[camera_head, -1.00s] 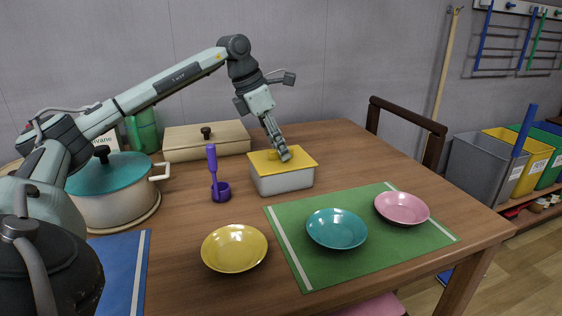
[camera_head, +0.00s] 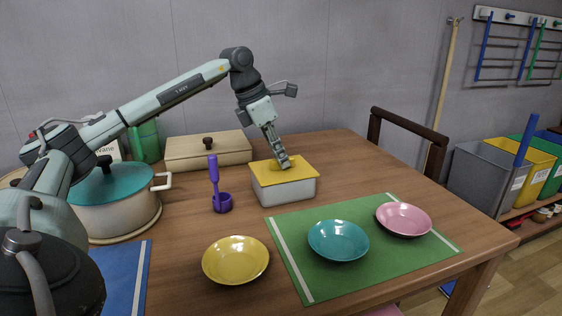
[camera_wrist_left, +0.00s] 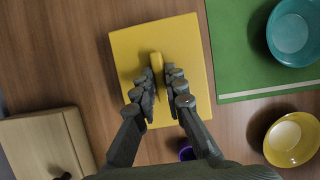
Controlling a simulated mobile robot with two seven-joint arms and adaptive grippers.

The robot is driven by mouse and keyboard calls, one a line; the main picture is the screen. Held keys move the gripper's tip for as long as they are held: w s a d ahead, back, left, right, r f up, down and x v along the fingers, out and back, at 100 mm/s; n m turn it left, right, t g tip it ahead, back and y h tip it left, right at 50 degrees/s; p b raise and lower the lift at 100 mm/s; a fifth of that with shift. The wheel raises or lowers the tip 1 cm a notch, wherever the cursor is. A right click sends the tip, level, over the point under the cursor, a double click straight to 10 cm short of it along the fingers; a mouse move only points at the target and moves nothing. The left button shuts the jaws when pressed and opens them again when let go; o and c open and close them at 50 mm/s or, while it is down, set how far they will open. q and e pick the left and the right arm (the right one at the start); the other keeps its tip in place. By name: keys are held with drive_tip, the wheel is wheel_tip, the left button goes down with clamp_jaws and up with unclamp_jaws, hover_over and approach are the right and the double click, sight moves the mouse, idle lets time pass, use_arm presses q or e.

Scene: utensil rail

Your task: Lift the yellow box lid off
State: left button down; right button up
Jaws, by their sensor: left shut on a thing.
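The yellow box lid (camera_head: 301,171) sits on a white-grey box (camera_head: 290,191) near the back middle of the table. In the left wrist view the lid (camera_wrist_left: 190,50) is seen from above, with a raised yellow knob (camera_wrist_left: 156,62) between the fingers. My left gripper (camera_head: 282,163) comes down from above and is shut on the lid's knob. It also shows in the left wrist view (camera_wrist_left: 163,85), one finger on each side of the knob. I see no clear gap between the lid and the box. My right gripper is not in view.
A wooden box (camera_head: 212,149) and a teal-lidded pot (camera_head: 117,207) stand left of the box. A purple utensil in a holder (camera_head: 222,202) is close by. A yellow plate (camera_head: 236,260) and a green mat (camera_head: 307,275) with teal (camera_head: 338,241) and pink (camera_head: 404,219) plates lie in front.

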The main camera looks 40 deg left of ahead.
sight(289, 158)
use_arm(q)
wheel_tip(289, 158, up, 4)
drive_tip(key=shift+p, duration=0.45)
drive_tip(key=shift+s+a+r, duration=0.3)
drive_tip(key=shift+s+a, duration=0.1)
drive_tip(key=shift+s, duration=0.05)
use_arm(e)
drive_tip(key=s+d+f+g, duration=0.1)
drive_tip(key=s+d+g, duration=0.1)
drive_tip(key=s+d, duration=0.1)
use_arm(q)
drive_tip(key=s+a+r, duration=0.5)
drive_tip(key=s+r, duration=0.1)
drive_tip(key=s, duration=0.3)
drive_tip(key=shift+a+r+b, duration=0.2)
drive_tip(key=shift+b, duration=0.25)
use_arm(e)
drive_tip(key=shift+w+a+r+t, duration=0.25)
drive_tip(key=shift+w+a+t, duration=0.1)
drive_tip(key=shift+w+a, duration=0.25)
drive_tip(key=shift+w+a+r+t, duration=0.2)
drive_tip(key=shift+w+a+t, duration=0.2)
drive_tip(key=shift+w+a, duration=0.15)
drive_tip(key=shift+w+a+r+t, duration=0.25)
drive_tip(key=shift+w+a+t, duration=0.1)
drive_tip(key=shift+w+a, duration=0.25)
